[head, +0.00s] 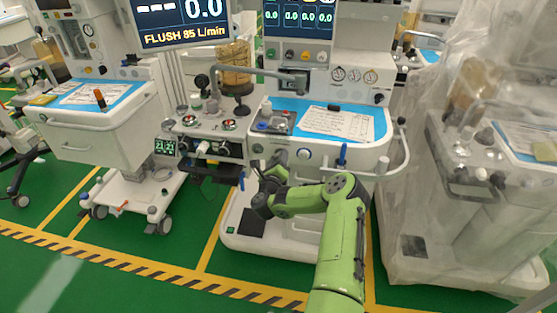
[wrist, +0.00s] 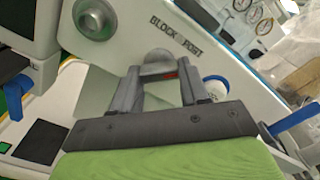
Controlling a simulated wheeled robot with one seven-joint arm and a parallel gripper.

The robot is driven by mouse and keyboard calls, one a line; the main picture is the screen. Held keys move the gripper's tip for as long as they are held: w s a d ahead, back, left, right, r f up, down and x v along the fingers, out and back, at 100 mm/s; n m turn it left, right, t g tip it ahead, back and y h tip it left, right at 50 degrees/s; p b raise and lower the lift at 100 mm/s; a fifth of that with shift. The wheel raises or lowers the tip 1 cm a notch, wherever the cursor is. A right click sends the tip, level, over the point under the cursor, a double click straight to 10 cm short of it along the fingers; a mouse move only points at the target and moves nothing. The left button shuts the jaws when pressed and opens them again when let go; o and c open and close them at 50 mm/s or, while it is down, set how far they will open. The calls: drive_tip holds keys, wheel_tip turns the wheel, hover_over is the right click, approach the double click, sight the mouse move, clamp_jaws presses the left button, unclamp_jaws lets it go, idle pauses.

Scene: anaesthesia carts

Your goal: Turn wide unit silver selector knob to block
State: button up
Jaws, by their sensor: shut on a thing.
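The silver selector knob (wrist: 156,60) sits on the pale front panel of the wide unit, below the printed words BLOCK (wrist: 167,28) and POST. The words run tilted in the wrist view. My gripper (wrist: 159,76) has its two grey fingers on either side of the knob and is shut on it. A small red mark shows at the knob's right side. Which word the knob points to cannot be told. In the head view my gripper (head: 268,172) is at the front left of the wide unit (head: 345,158), and it and the arm hide the knob.
A round silver fitting (wrist: 97,17) stands left of the knob, and a blue handle (wrist: 296,118) sticks out at the right. A grey curved rail (head: 400,150) juts from the unit's right side. A plastic-draped cart (head: 470,210) stands at the right. Green floor is free in front.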

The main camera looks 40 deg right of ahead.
drive_tip(key=shift+r+n+p, duration=0.1)
drive_tip(key=shift+n+p, duration=6.2)
drive_tip(key=shift+n, duration=2.6)
drive_tip(key=o, duration=1.1)
drive_tip(key=shift+c, duration=0.2)
